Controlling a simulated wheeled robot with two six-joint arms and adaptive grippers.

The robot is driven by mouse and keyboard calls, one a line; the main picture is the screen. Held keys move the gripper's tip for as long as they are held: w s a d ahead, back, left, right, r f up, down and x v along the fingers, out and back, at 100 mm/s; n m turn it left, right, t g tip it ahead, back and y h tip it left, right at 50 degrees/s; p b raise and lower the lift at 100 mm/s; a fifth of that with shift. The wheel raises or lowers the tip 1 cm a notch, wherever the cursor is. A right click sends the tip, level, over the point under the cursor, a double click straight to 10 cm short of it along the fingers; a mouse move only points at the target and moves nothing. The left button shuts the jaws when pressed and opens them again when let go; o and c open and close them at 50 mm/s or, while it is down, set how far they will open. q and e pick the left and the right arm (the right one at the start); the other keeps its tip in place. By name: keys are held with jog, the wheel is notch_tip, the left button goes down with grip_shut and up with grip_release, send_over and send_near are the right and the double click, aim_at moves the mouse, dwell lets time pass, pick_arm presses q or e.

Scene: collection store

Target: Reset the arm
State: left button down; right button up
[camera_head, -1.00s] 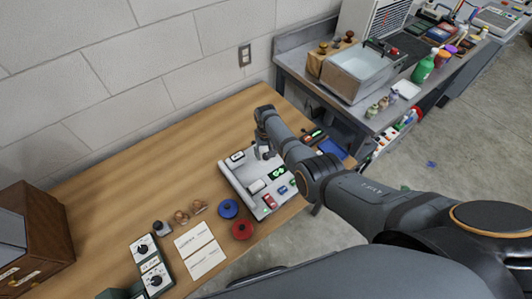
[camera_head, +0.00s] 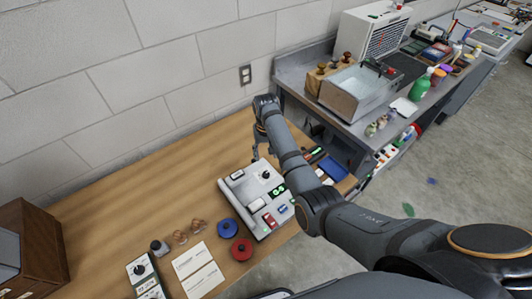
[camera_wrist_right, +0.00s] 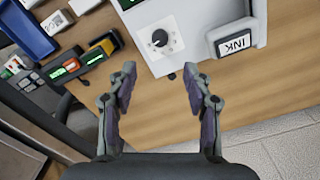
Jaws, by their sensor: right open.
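My right gripper (camera_head: 262,152) is over the wooden table, just behind the white device's back edge in the head view. In the right wrist view my right gripper (camera_wrist_right: 156,90) is open, with its two fingers apart and nothing between them. The white device (camera_head: 238,194) has a green lit display, a black knob and coloured buttons. My left gripper is not in view.
A wooden cabinet (camera_head: 45,245) stands at left. A blue tray (camera_head: 333,168) lies right of my arm. The table's back left is clear.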

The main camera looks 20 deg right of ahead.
dwell(0.3)
jog(key=s+d+f, duration=0.4)
jog(key=s, duration=0.2)
jog(key=s+d+r+n+t, duration=0.1)
jog(key=s+d+r+t, duration=0.15)
jog(key=s, duration=0.85)
jog(key=s+d+r+n+t, duration=0.1)
jog(key=s+r, duration=0.2)
jog(key=s, duration=0.8)
notch_tip(320, 180, down, 26)
jog(key=d+g+h+b, duration=0.1)
jog(key=d+b, duration=0.1)
jog(key=s+d+f+g+b, duration=0.1)
jog(key=s+f, duration=1.8)
jog(key=s, duration=0.1)
jog(key=shift+s+d+f, duration=0.15)
jog(key=shift+d+f, duration=0.15)
jog(key=shift+d, duration=0.05)
